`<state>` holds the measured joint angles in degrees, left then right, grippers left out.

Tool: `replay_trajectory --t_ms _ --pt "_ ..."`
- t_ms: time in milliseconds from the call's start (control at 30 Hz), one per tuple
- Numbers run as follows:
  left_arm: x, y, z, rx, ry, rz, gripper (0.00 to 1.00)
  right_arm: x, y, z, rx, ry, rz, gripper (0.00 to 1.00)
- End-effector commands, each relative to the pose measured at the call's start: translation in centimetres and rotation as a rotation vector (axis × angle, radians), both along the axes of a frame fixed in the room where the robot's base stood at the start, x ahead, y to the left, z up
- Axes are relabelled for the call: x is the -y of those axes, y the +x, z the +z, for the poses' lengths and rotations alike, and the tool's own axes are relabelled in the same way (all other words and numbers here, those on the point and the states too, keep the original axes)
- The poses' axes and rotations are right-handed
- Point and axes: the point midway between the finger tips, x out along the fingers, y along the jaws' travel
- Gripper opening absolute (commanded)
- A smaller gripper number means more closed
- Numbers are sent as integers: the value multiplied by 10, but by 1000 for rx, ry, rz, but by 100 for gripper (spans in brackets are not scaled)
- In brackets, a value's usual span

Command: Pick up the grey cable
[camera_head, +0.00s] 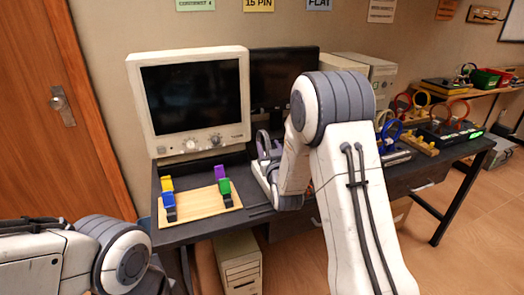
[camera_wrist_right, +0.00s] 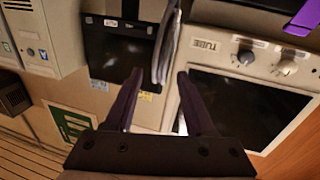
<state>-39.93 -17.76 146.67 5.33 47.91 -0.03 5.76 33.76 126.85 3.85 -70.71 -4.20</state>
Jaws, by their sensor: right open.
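The grey cable (camera_head: 263,145) stands as a loop on the desk, right of the beige CRT monitor; my right arm partly hides it. In the right wrist view the grey cable (camera_wrist_right: 164,45) hangs in from the top edge, and its curve comes down between my finger tips. In the right wrist view the right gripper (camera_wrist_right: 158,75) is open, and neither finger clearly touches the cable. My left arm is at the lower left, with its gripper out of view.
The CRT monitor (camera_head: 197,103) and a dark flat screen (camera_head: 283,75) stand behind. A wooden board (camera_head: 200,208) with coloured connectors lies left of my right gripper. More coloured cable loops (camera_head: 390,130) stand on the right part of the desk. A computer tower (camera_head: 238,262) is below.

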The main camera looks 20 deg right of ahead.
Motion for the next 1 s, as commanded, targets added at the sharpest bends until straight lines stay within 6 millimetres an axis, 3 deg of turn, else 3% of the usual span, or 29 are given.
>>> replay_trajectory --t_ms 333,667,800,1000 --pt "0 0 10 0 0 0 0 9 44 -4 0 0 1 55" --pt "0 0 10 0 0 0 0 10 51 -5 -1 0 1 55" --pt "0 0 10 0 0 0 0 10 50 -5 -1 0 1 1" --pt "0 0 10 0 0 0 0 10 51 -4 1 1 1 0"
